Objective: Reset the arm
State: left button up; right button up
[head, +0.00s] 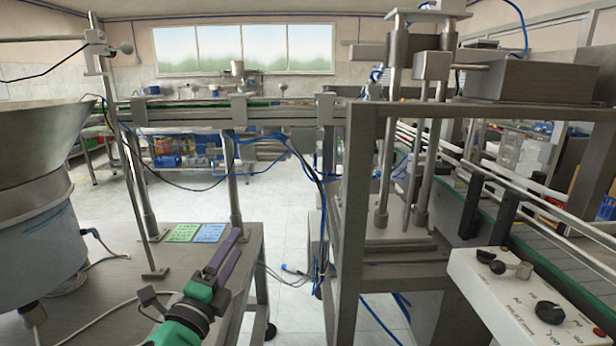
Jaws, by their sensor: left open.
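My left arm, with green and dark parts, comes in at the bottom, left of centre. My left gripper (232,240) points away from me over the grey table, with a long purple side piece and a grey piece beside it. It is open, and I see nothing held in it. Its tip is just right of a green card (183,232) and a blue card (209,233) lying on the table. My right arm and right gripper are out of view.
A large feeder bowl (38,190) stands at the left on the grey table (105,285). A metal frame (350,210) with a press stands right of centre. A white control box (525,300) with black knobs is at lower right beside a conveyor (545,265). Cables hang between them.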

pick_arm(q)
jog(key=s+a+f+n+g+y, duration=0.2)
jog(key=s+a+f+n+g, duration=0.1)
jog(key=f+n, duration=0.25)
jog(key=s+a+f+n+g+y, duration=0.2)
jog(key=a+f+n, duration=0.15)
jog(key=f, duration=0.35)
jog(key=s+a+f+n+g+y, duration=0.2)
jog(key=s+f+n+g, duration=0.1)
jog(key=f+n, duration=0.3)
jog(key=s+f+n+g+h, duration=0.1)
jog(key=s+f+n+g, duration=0.6)
jog(key=s+f, duration=0.6)
jog(key=s+f+m+g+p, duration=0.1)
jog(key=s+f, duration=0.2)
jog(key=f, duration=0.8)
jog(key=s+f+g+p, duration=0.15)
jog(key=s+f, duration=0.25)
jog(key=f, duration=0.7)
jog(key=s+a+f, duration=0.1)
jog(key=s+f, duration=0.4)
jog(key=s, duration=0.2)
jog(key=s+a+f+g+p, duration=0.1)
jog(key=s+f, duration=0.4)
jog(key=s, duration=0.3)
jog(key=shift+a+f, duration=0.25)
jog(key=shift+a, duration=0.1)
